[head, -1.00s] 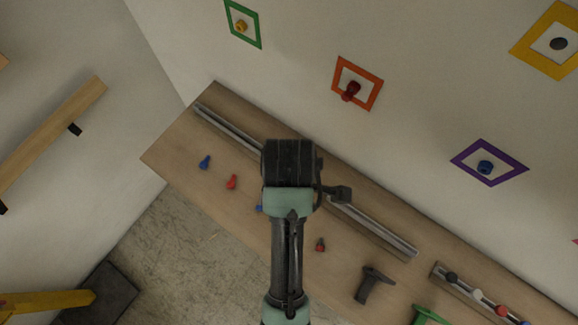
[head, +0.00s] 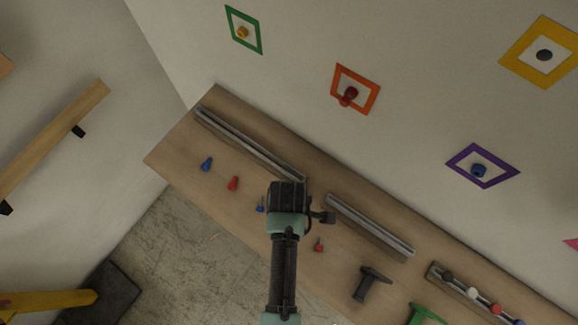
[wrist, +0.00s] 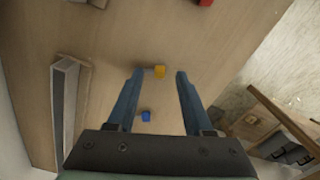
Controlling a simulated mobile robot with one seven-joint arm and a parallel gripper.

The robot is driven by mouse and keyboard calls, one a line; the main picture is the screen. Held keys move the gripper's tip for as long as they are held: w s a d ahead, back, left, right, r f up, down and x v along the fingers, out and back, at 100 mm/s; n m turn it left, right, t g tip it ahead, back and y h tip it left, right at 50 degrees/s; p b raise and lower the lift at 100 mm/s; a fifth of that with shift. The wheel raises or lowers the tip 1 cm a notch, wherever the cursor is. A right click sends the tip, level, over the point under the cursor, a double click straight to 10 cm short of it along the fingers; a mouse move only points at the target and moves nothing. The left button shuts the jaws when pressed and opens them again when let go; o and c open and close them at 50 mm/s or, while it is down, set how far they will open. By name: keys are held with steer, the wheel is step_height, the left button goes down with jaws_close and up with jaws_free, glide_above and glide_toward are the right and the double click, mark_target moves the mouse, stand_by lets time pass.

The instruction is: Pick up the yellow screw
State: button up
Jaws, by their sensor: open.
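A small yellow screw (wrist: 159,71) stands on the wooden workbench in the wrist view, with a greyish part on its left side. My gripper (wrist: 160,73) is open and empty. In the picture its two fingertips lie on either side of the yellow screw; I cannot tell how far above the bench they are. In the head view my gripper (head: 288,200) is over the bench, its fingers hidden, and the yellow screw on the bench does not show there. Another yellow piece (head: 242,32) sits on the wall inside a green frame.
Blue (head: 207,164) and red (head: 233,183) screws stand on the bench (head: 180,150). A dark drill-like tool (head: 370,285) lies at lower right.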

steer(key=shift+f, duration=0.25)
jaws_close()
steer(key=shift+r, duration=0.1)
step_height(320, 180, up, 10)
steer(key=b, duration=0.1)
stand_by(0.5)
